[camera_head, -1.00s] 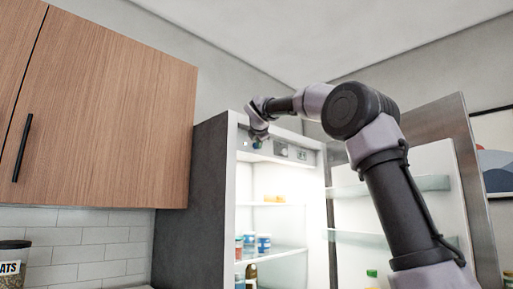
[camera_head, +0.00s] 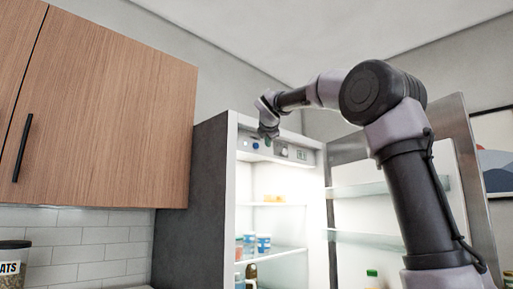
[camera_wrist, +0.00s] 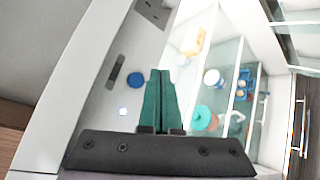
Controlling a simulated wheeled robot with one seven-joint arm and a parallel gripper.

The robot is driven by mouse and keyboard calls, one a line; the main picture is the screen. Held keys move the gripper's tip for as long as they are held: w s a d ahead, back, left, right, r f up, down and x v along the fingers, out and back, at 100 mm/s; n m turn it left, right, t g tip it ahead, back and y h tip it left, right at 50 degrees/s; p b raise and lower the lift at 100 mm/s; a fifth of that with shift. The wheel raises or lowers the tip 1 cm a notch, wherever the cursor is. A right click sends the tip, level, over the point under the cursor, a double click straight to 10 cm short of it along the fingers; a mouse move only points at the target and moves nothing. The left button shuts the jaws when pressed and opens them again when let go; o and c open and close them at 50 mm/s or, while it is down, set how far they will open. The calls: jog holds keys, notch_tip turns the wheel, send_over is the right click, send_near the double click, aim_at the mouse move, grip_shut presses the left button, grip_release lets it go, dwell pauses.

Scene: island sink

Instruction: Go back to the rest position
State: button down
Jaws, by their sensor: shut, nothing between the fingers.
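My gripper (camera_head: 268,133) is at the upper front of the open fridge (camera_head: 207,165), by the control panel (camera_head: 285,150) under its top edge. In the wrist view its two green fingers (camera_wrist: 160,100) are pressed together with nothing between them. Behind them the panel shows a blue round knob (camera_wrist: 135,79), a dark slot-like part (camera_wrist: 115,71) and a small lit spot (camera_wrist: 123,111). A blue knob on the panel (camera_head: 255,145) also shows in the head view, just below and left of my gripper. I cannot tell the exact gap between fingers and panel.
The fridge door (camera_head: 467,175) stands open at the right, behind my arm. Shelves hold cans (camera_head: 263,243), a yellow item (camera_head: 274,198) and bottles. A wooden cabinet (camera_head: 110,110) hangs at the left. A jar (camera_head: 13,265) stands at the lower left. Space above the fridge is clear.

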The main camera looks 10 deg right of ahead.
jog(key=shift+s+d, duration=0.55)
jog(key=shift+s, duration=0.25)
jog(key=s+d+f+m+g+y, duration=0.2)
jog(key=s+f+m+g, duration=0.2)
jog(key=s+f+m, duration=0.9)
jog(key=s+d+f+m+g+y, duration=0.2)
jog(key=s+f+m, duration=1.2)
jog(key=s+f, duration=1)
jog(key=shift+d+f+g, duration=0.2)
jog(key=shift+d+g, duration=0.3)
jog(key=shift+g, duration=0.5)
